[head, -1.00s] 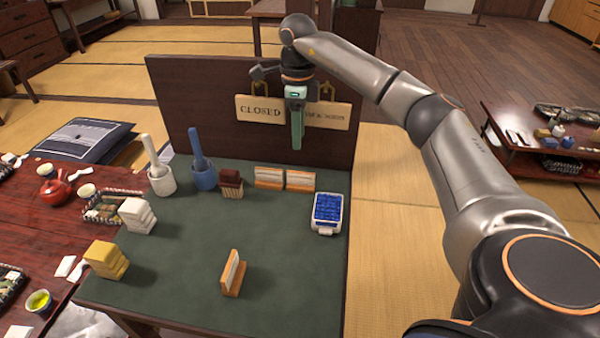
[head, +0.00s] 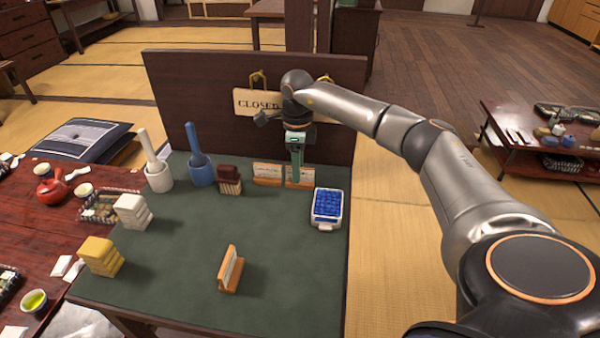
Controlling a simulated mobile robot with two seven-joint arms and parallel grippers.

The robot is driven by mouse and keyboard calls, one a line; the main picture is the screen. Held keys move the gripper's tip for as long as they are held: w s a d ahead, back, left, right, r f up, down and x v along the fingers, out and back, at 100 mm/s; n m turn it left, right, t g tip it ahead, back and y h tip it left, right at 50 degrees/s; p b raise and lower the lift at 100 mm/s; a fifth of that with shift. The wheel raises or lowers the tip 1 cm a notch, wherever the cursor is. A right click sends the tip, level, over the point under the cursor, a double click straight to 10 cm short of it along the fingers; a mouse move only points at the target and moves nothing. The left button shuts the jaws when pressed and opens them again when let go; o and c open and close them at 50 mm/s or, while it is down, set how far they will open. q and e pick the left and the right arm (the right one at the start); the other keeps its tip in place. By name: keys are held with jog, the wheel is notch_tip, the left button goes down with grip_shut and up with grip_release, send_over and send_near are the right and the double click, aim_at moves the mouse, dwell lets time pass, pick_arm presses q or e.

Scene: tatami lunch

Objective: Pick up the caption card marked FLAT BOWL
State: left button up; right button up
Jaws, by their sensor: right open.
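Two caption cards in orange-brown wooden holders stand side by side at the back of the green table: a left back card (head: 268,170) and a right back card (head: 306,174). A third card (head: 229,266) stands in a wooden holder near the front, seen nearly edge-on. The lettering is too small to read, so I cannot tell which is marked FLAT BOWL. My right gripper (head: 296,178) is open, points down and overlaps the right back card, partly hiding it. I cannot tell whether it touches the card. My left gripper is not in view.
A dark upright board (head: 215,95) with a CLOSED sign (head: 257,105) rises behind the cards. A blue-filled white case (head: 326,207) stands to the right, a dark red stamp-like block (head: 229,179) to the left, with a blue mortar (head: 202,172) beyond. The table's middle is clear.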

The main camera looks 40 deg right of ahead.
jog(key=shift+f, duration=0.25)
grip_shut()
dwell(0.5)
